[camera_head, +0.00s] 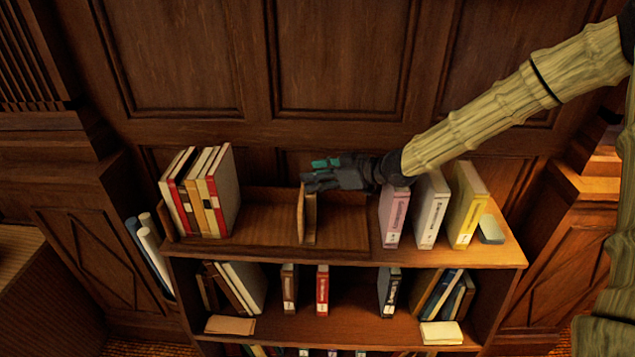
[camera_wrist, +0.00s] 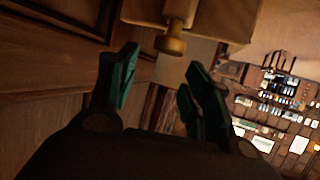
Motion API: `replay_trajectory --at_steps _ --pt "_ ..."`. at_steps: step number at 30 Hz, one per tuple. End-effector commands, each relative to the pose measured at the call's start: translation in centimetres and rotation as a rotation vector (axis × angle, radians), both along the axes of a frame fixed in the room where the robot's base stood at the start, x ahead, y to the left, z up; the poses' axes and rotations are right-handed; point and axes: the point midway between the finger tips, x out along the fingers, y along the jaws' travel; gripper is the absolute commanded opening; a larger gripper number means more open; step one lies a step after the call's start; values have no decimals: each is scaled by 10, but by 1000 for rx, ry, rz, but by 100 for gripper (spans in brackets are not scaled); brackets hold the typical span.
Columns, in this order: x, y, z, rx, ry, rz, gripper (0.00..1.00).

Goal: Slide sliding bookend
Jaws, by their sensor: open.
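The sliding bookend (camera_head: 301,214) is an upright wooden plate in a shallow wooden tray (camera_head: 268,235) on top of the bookcase. Several books (camera_head: 205,192) lean at the tray's left end, with a bare stretch between them and the bookend. My gripper (camera_head: 310,175) is open at the bookend's top, reaching in from the right. In the wrist view a round wooden knob (camera_wrist: 171,44) on a pale wooden block (camera_wrist: 222,22), seemingly the bookend's, lies just ahead of and between the open teal fingertips (camera_wrist: 160,72). I cannot tell whether they touch it.
A pink book (camera_head: 394,215), a white book (camera_head: 431,210) and a yellow book (camera_head: 467,205) stand right of the tray, below my arm. A small pale block (camera_head: 491,229) lies beside them. Lower shelf (camera_head: 350,328) holds more books. Panelled wall (camera_head: 340,60) rises behind.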

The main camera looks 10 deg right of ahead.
Motion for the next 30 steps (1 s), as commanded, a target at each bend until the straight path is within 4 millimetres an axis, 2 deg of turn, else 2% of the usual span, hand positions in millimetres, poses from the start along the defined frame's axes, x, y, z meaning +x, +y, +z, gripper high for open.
replay_trajectory --at_steps 6,15,21,30 --pt "1 0 33 0 -5 2 49" --pt "1 0 63 0 -3 0 49" --pt "1 -1 70 1 -2 0 49" --pt "1 0 69 1 1 0 49"
